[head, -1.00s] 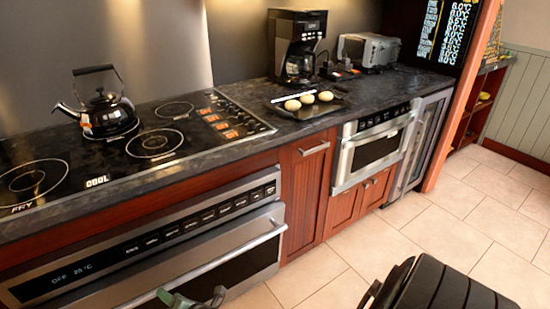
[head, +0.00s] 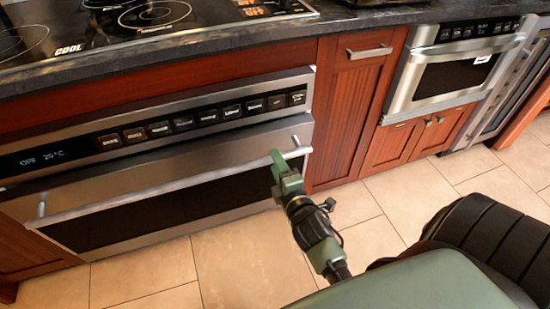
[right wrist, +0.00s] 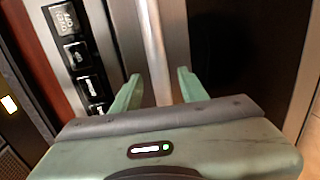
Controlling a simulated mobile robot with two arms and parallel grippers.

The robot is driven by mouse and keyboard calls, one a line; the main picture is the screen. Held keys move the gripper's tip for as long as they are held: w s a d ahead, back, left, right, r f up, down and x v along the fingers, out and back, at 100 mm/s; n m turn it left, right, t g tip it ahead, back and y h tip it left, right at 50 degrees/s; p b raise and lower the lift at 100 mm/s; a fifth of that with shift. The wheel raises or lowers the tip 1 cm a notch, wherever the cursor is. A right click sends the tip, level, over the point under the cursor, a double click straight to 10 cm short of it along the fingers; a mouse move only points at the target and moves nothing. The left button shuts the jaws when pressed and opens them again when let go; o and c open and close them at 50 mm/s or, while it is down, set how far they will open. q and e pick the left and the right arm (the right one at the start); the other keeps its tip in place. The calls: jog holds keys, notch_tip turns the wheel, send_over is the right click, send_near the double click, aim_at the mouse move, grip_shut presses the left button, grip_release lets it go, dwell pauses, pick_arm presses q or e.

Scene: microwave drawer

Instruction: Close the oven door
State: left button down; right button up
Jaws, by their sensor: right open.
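The oven (head: 160,95) is built in under the cooktop. Its wide steel door (head: 130,185) has a dark window and a long bar handle (head: 150,183). The door stands close to the oven front; I cannot tell exactly how far it is open. My right gripper (head: 280,160) is at the right end of the handle. In the right wrist view, its two green fingers (right wrist: 157,85) are apart, with the handle bar (right wrist: 155,45) running between them. They do not clamp it. My left gripper is not in view.
The black cooktop (head: 150,25) and dark counter lie above the oven. A wooden cabinet (head: 350,110) and a steel microwave drawer (head: 455,75) are to the right. The tiled floor (head: 150,270) in front is clear.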

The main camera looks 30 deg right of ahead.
jog(key=shift+x, duration=1.35)
grip_shut()
jog(key=shift+f, duration=0.1)
dwell(0.3)
